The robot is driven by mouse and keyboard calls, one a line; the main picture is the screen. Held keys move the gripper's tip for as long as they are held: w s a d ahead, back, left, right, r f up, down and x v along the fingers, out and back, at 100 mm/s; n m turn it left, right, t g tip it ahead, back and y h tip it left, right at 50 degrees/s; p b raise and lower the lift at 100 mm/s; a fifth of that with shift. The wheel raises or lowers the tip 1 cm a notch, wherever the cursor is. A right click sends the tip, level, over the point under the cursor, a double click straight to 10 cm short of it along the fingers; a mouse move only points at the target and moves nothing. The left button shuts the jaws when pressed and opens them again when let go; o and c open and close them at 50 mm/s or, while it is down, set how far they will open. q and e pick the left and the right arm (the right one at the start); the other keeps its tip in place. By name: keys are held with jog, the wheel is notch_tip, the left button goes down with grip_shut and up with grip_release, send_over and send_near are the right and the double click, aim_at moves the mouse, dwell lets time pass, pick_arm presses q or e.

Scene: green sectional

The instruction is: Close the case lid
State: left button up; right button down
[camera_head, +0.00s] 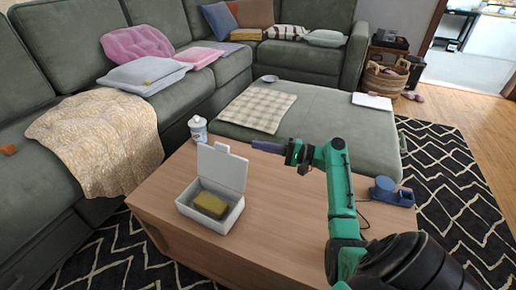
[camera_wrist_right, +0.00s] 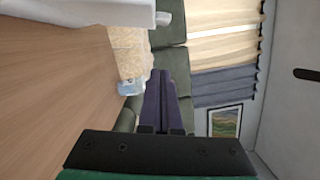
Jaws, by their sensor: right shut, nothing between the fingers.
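A white case (camera_head: 211,204) stands open on the wooden table. Its lid (camera_head: 223,168) is raised about upright along the far right side of the box. A yellow block (camera_head: 209,204) lies inside. My right gripper (camera_head: 256,146) reaches in from the right, above the table and right of the raised lid, apart from it. Its purple fingers are shut and empty; they also show in the right wrist view (camera_wrist_right: 163,88). There, part of a white object, likely the case (camera_wrist_right: 85,14), shows at the upper left. My left gripper is not in view.
A white and blue bottle (camera_head: 198,129) stands at the table's far left corner. A blue device (camera_head: 390,191) sits on the right side of the table (camera_head: 280,235). A green sofa and ottoman (camera_head: 340,130) lie beyond. The table front is clear.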

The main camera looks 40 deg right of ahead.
aim_at(221, 165)
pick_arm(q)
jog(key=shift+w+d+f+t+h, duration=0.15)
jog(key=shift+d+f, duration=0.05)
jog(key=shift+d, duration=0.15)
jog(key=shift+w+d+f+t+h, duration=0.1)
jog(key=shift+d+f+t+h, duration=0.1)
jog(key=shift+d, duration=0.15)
pick_arm(e)
jog(key=w+a+r, duration=0.1)
jog(key=w+a, duration=0.2)
jog(key=a, duration=0.5)
jog(key=shift+w+r, duration=0.15)
jog(key=shift+w, duration=0.15)
pick_arm(q)
jog(key=shift+b, duration=0.3)
